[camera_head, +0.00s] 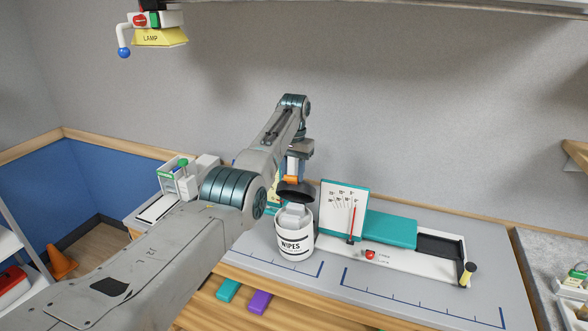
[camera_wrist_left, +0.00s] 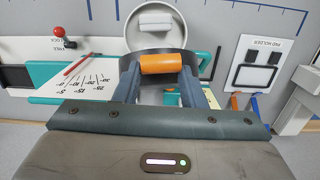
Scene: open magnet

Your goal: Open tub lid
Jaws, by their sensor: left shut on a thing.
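The white tub (camera_head: 295,247) marked WIPES stands on the grey bench mat, its mouth open, with a white wipe block (camera_head: 293,212) showing inside. Its dark lid (camera_head: 294,194) with an orange handle (camera_head: 291,180) is up above the tub's mouth. My left gripper (camera_head: 293,172) is shut on the orange handle. In the left wrist view the orange handle (camera_wrist_left: 161,63) sits between the two fingers, with the tub's pale rim (camera_wrist_left: 133,40) and wipe block (camera_wrist_left: 155,22) beyond. Whether the lid still touches the tub's back edge is hidden. My right gripper is out of view.
A white and teal gauge device (camera_head: 385,232) with an upright scale board (camera_head: 343,205) and red knob stands close right of the tub. A pad holder (camera_wrist_left: 255,62) shows in the left wrist view. The mat's front is clear.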

